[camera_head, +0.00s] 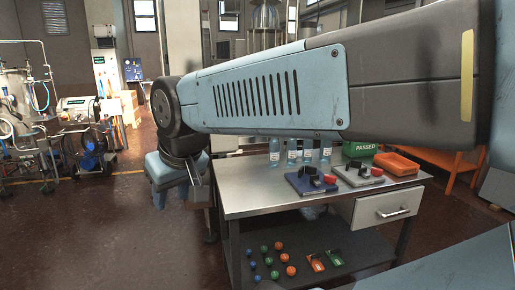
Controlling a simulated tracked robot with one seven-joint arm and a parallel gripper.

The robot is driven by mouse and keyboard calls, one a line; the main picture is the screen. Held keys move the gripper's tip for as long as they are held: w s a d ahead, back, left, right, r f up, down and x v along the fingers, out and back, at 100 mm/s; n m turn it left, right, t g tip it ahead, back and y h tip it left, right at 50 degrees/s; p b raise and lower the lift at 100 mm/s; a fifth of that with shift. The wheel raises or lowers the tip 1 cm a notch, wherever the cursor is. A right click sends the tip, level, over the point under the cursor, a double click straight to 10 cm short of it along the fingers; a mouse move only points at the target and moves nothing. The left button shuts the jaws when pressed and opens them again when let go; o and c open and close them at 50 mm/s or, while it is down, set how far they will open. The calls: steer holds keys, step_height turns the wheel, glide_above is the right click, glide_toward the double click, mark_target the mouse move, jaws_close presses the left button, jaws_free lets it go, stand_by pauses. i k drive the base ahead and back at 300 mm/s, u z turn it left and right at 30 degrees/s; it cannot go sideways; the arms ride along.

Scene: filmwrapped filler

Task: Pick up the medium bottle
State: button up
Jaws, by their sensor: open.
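Several clear blue bottles with white labels stand upright in a row at the back of the metal workbench (250,192). They include a left one (274,153), two in the middle (292,156) (307,156) and a right one (325,154). My arm hides their tops, so I cannot tell which is the medium bottle. My gripper (194,174) shows only in small part, at the end of my folded arm, left of the bench and apart from the bottles. Its fingers are hard to make out; nothing is seen in it.
A blue fixture (312,184) and a grey one (358,175) stand on the bench, with an orange tray (397,163) and a green PASSED box (360,149) behind. The bench's front left top is clear. Coloured balls (278,246) lie on the lower shelf. Machinery (30,120) stands far left.

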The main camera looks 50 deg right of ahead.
mark_target(275, 143)
steer(key=z, duration=0.5)
steer(key=i, duration=1.1)
steer(key=z, duration=0.8)
steer(key=k, duration=0.9)
steer(key=z, duration=0.2)
steer(key=i, duration=0.9)
steer(key=u, duration=0.1)
